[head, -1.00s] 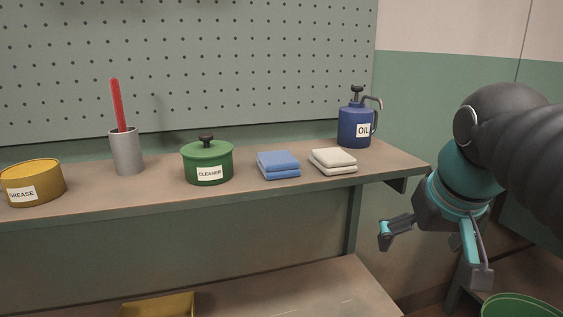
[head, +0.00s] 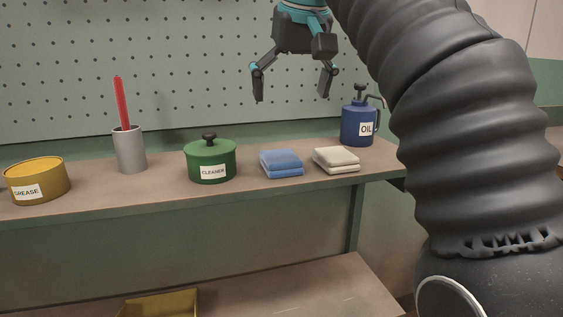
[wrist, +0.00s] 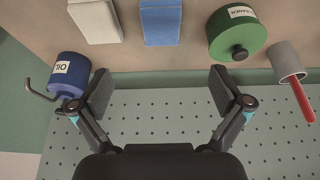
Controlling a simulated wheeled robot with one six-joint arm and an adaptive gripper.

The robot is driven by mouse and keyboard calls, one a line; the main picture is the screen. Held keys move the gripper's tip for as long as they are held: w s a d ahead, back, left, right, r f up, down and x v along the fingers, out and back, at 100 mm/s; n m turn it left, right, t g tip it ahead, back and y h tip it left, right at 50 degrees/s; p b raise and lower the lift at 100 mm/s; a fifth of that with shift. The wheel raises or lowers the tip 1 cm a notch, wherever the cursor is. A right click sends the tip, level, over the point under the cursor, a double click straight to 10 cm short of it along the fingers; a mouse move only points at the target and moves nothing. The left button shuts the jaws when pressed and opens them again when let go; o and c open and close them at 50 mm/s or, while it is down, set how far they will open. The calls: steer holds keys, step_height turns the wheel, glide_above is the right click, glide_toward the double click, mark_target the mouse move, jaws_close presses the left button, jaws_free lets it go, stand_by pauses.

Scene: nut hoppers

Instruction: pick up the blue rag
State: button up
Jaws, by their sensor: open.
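The blue rag (head: 281,163) lies folded on the shelf in the head view, between the green cleaner pot and a white folded rag (head: 336,160). My gripper (head: 291,98) is open and empty, pointing down above the blue rag and apart from it. In the wrist view the blue rag (wrist: 161,22) is at the top middle, beyond the open fingers (wrist: 165,92), and its upper edge is cut off by the frame.
The green cleaner pot (head: 210,160) stands left of the rag. The blue oil can (head: 357,127) stands at the right. A grey cup (head: 129,150) with a red stick and a yellow grease tin (head: 37,181) are further left. A pegboard (head: 190,60) rises behind.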

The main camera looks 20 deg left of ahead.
mark_target(281, 156)
steer(key=b+x, duration=0.1)
steer(key=x, duration=1.2)
steer(key=shift+w+a+f, duration=0.1)
steer(key=shift+a+f, duration=0.15)
steer(key=shift+f, duration=0.05)
steer(key=c, duration=1.2)
